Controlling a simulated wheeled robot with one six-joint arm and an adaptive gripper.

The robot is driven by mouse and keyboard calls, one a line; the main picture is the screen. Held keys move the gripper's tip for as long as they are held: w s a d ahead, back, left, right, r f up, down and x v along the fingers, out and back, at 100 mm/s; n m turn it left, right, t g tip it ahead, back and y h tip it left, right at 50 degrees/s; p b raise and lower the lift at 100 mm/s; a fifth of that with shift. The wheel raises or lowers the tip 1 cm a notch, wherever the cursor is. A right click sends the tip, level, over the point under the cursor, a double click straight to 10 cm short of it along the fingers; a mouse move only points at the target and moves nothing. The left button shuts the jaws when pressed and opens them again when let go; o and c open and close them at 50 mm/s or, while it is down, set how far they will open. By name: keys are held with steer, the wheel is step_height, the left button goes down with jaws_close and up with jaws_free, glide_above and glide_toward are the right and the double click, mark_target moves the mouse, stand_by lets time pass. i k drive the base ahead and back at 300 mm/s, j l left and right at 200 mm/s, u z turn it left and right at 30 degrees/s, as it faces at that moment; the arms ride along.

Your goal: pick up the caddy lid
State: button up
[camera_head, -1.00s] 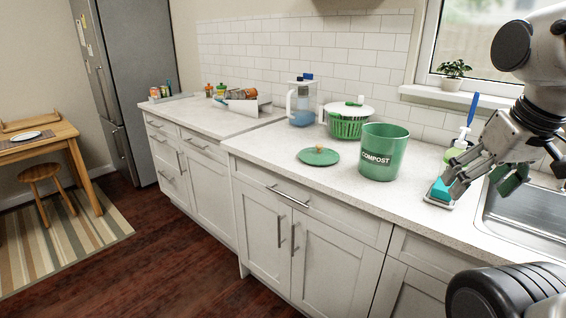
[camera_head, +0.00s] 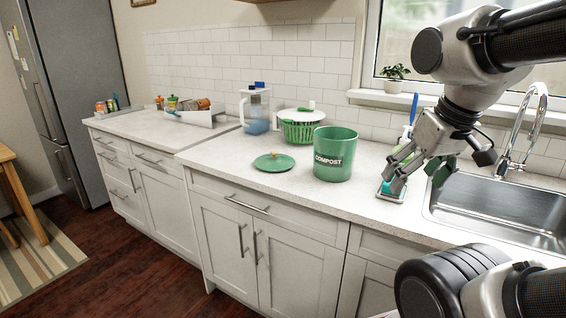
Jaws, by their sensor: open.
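The caddy lid (camera_head: 273,163) is a flat green disc with a small tan knob. It lies on the counter, left of the green compost caddy (camera_head: 334,154), which stands upright without a lid and is marked COMPOST. My gripper (camera_head: 416,177) is open, with its fingers pointing down beside the sink. It is right of the caddy and well apart from the lid. The fingers are above and partly in front of a teal sponge (camera_head: 386,189) on a small tray; I cannot tell whether they touch it.
A green salad spinner (camera_head: 299,126) and a water pitcher (camera_head: 256,110) stand behind the lid. A blue-handled brush (camera_head: 414,108) is behind my gripper. The sink (camera_head: 510,210) and faucet (camera_head: 530,120) are at the right. The counter left of the lid is clear.

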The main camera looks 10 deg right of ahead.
mark_target(274, 162)
steer(key=i+j, duration=0.6)
steer(key=i+j+u, duration=0.1)
steer(key=i+j, duration=0.55)
steer(key=i, duration=0.1)
